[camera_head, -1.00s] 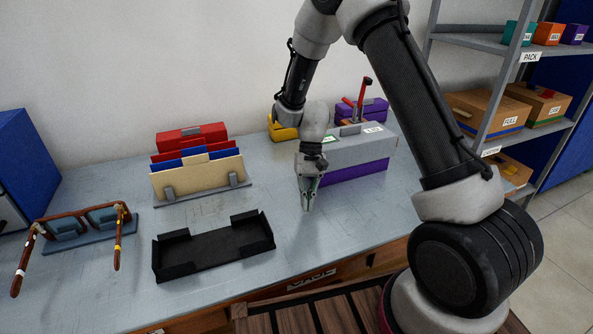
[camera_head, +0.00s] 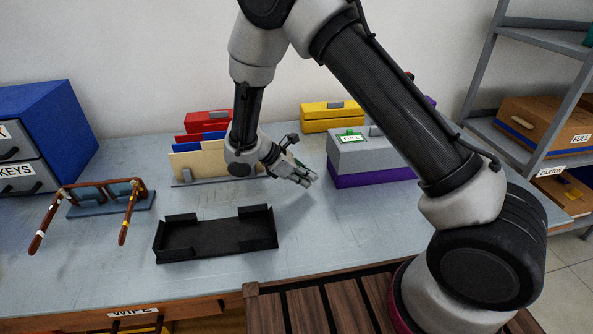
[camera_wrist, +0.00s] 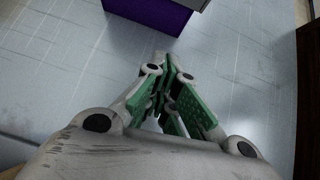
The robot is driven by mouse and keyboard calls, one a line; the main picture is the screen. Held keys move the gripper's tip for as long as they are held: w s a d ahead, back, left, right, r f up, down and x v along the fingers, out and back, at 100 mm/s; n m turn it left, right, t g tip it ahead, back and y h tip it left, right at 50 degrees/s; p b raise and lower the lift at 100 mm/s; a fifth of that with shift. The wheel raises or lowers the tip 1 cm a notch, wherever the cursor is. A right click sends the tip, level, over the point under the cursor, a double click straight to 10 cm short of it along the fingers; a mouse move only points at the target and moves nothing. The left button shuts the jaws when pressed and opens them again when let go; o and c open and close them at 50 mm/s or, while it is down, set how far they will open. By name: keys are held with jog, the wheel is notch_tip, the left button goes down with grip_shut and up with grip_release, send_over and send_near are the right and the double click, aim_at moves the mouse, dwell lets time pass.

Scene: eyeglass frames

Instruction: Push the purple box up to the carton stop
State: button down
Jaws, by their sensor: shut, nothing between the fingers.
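The purple box (camera_head: 372,176) stands on the table right of centre, with a grey lid and a green-edged label on top. My forearm hides part of its right side. Its purple side also shows at the top of the wrist view (camera_wrist: 150,14). My gripper (camera_head: 308,179) is shut and empty, low over the table, just left of the box's left end and apart from it. Its fingertips also show in the wrist view (camera_wrist: 167,66). I cannot make out a carton stop on the table; a shelf edge at right carries a CARTON label (camera_head: 552,171).
Left of my gripper is a file rack (camera_head: 205,165), with a red box (camera_head: 207,121) behind. A yellow box (camera_head: 333,117) stands behind the purple one. A black tray (camera_head: 215,236) and brown glasses (camera_head: 103,189) lie in front and left. Table before the purple box is clear.

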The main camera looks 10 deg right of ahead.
aim_at(335, 182)
jog(key=d, duration=0.1)
jog(key=d+f, duration=0.1)
jog(key=d, duration=0.2)
jog(key=shift+w+d+f, duration=0.1)
jog(key=shift+f, duration=0.2)
jog(key=shift+w+d, duration=0.1)
jog(key=shift+d, duration=0.6)
jog(key=shift+d, duration=0.1)
jog(key=shift+d, duration=0.8)
jog(key=shift+a, duration=0.1)
